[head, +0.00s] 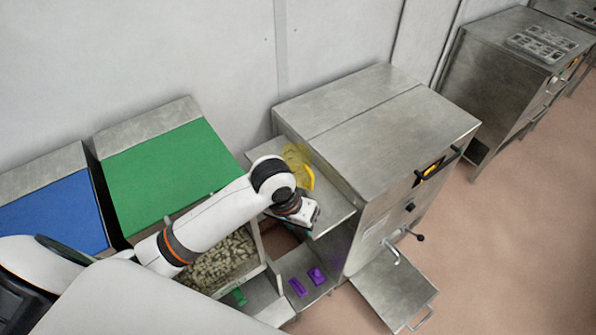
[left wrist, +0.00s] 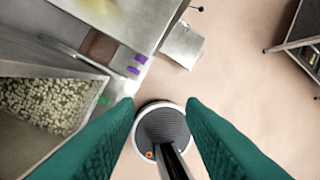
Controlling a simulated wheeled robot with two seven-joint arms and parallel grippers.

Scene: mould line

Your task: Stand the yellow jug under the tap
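The yellow jug (head: 297,155) is see-through, with a solid yellow handle (head: 308,178). It stands on a metal shelf (head: 335,210) at the left side of a steel machine, partly hidden by my left arm. Blurred yellow also shows at the top edge of the left wrist view. A metal tap (head: 391,251) with a black-knobbed lever (head: 415,236) sticks out of the machine's front, above a low metal plate (head: 395,290). My left gripper (head: 305,228) is just in front of the jug, pointing down. Its teal fingers (left wrist: 160,102) are apart with nothing between them. My right gripper is not in view.
The steel machine (head: 400,130) stands right of the shelf. A bin of pale pieces (head: 220,262) lies below my left arm. Purple pieces (head: 317,275) and a green piece (head: 239,297) lie on low metal surfaces. Floor (head: 500,240) right of the machine is clear.

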